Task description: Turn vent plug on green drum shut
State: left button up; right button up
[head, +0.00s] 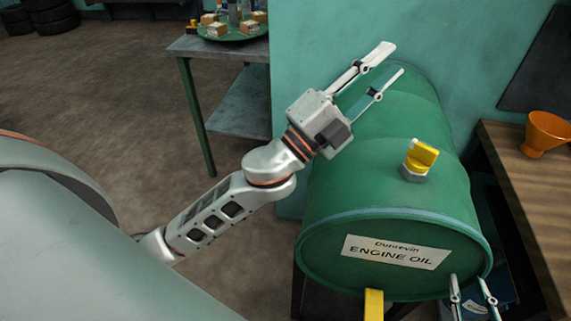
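The green drum (330,220) lies on its side, its end labelled "Engine Oil" facing me. The vent plug (420,158) stands on its upper side, with a yellow handle on a grey base. I cannot tell from this view whether it is open or shut. My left gripper (395,59) is open and empty, over or near the drum's far left part, apart from the plug. My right gripper (472,281) shows only its fingertips at the bottom right, low by the drum's end. Its fingers are apart, with nothing seen between them.
A yellow part (373,305) shows under the drum's front end. A wooden bench (520,190) with an orange funnel (545,132) is at right. A metal table (200,45) with a green tray (235,36) of small boxes and bottles stands behind left. Tires (50,17) lie far left.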

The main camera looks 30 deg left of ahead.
pick_arm(q)
jog(key=s+a+f+n+g+y, duration=0.1)
jog(key=a+f+n+y, duration=0.3)
jog(key=f, duration=0.5)
jog(key=s+a+f+n+g+y, duration=0.1)
jog(key=a+f+n+g+y, duration=0.2)
jog(key=f, duration=0.6)
jog(key=s+a+f+n+g+y, duration=0.1)
jog(key=a+f+n+g+y, duration=0.1)
jog(key=a+f+n+y, duration=0.3)
jog(key=shift+s+a+f+n+y, duration=0.3)
jog(key=shift+a+f+y, duration=0.6)
jog(key=shift+a+f, duration=1.45)
jog(key=shift+d+f, duration=0.3)
